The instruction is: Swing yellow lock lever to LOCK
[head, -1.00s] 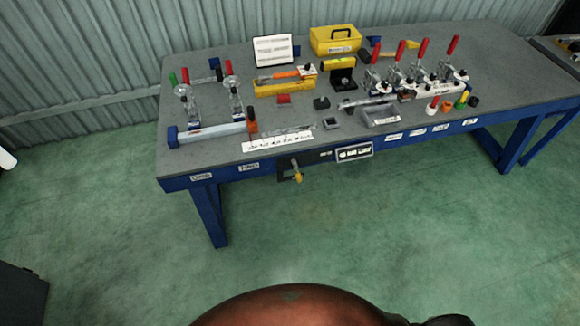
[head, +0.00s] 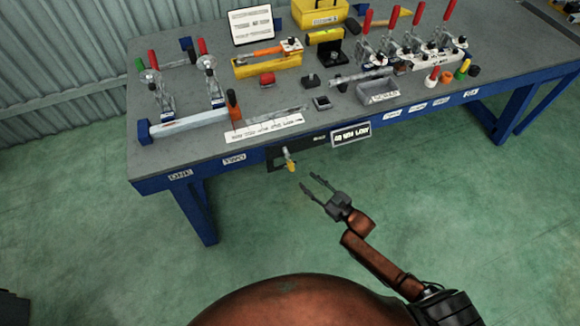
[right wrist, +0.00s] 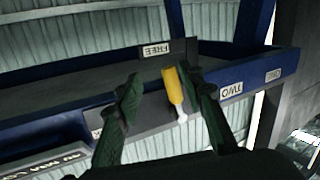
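The yellow lock lever (head: 290,164) hangs roughly downward from a dark plate (head: 273,161) on the bench's front edge. My right gripper (head: 309,181) is open and empty, just below and right of the lever in the head view. In the right wrist view the yellow lever (right wrist: 173,88) appears between the two spread fingers, nearer the right one; I see no clear contact. A FREE label (right wrist: 156,51), upside down, is by the lever's yellow end. The LOCK wording cannot be made out. My left gripper is not in view.
The blue-framed bench (head: 225,175) carries several toggle clamps with red handles, a yellow toolbox (head: 320,12), a grey bin (head: 378,92) and small parts. A black-framed sign (head: 351,134) is on the front edge right of the lever. The green floor before the bench is clear.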

